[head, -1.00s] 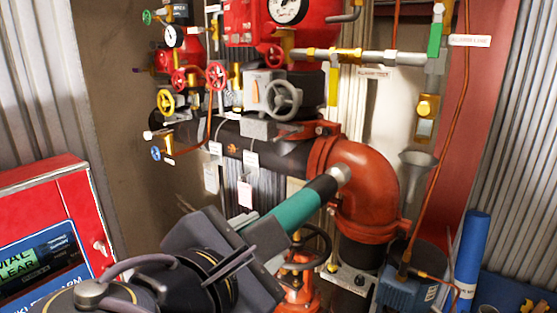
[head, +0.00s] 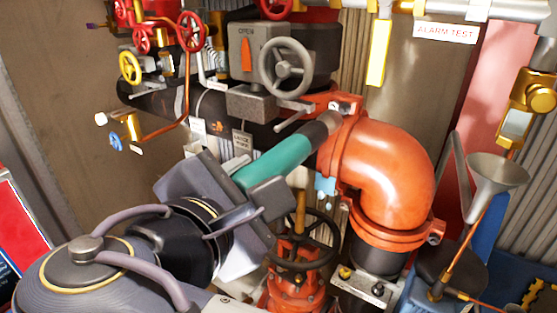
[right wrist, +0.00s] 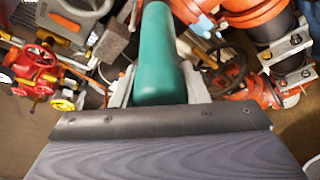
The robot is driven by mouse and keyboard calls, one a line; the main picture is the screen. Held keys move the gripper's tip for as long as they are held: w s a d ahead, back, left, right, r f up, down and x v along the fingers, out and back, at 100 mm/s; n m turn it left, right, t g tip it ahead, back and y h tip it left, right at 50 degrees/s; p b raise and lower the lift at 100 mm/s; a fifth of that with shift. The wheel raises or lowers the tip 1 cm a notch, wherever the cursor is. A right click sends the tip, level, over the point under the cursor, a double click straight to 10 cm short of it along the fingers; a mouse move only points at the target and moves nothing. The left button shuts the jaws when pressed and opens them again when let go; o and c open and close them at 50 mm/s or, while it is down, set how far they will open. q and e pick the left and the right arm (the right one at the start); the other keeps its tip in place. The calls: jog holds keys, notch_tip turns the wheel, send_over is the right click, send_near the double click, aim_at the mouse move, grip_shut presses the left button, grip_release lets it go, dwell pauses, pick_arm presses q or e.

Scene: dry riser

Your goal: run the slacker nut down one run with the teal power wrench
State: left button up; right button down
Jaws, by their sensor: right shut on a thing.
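My right gripper (head: 254,180) is shut on the teal power wrench (head: 282,158). The wrench also shows between the fingers in the right wrist view (right wrist: 155,55). Its grey nose (head: 325,125) points up and right in the head view, at the orange pipe coupling (head: 338,140). A metal nut and bolt (head: 343,107) sit on top of the coupling, right by the nose tip. I cannot tell whether the socket is around the nut or only beside it. The other nut of the coupling is not clear to see, nor which one is slacker. My left gripper is not in view.
A grey valve handwheel (head: 286,66) stands above and behind the wrench. A dark handwheel (head: 303,240) on an orange valve is below it. The orange elbow (head: 385,175) is to the right, with a grey funnel (head: 495,172) farther right. The space around the nose is tight.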

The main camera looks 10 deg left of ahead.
aim_at(281, 160)
jog(key=shift+r, duration=0.1)
jog(key=shift+w, duration=0.2)
jog(key=shift+w+d+p, duration=0.1)
jog(key=shift+w+d, duration=0.25)
jog(key=shift+w, duration=0.5)
jog(key=shift+w+d+p, duration=0.15)
jog(key=shift+w+d, duration=0.15)
jog(key=shift+w, duration=0.55)
jog(key=shift+w+d+p, duration=0.1)
jog(key=shift+w+d, duration=0.25)
jog(key=shift+w, duration=0.5)
jog(key=shift+w+d, duration=0.3)
jog(key=shift+w, duration=0.45)
dwell(0.7)
jog(key=shift+s+a, duration=0.1)
jog(key=shift+s, duration=0.05)
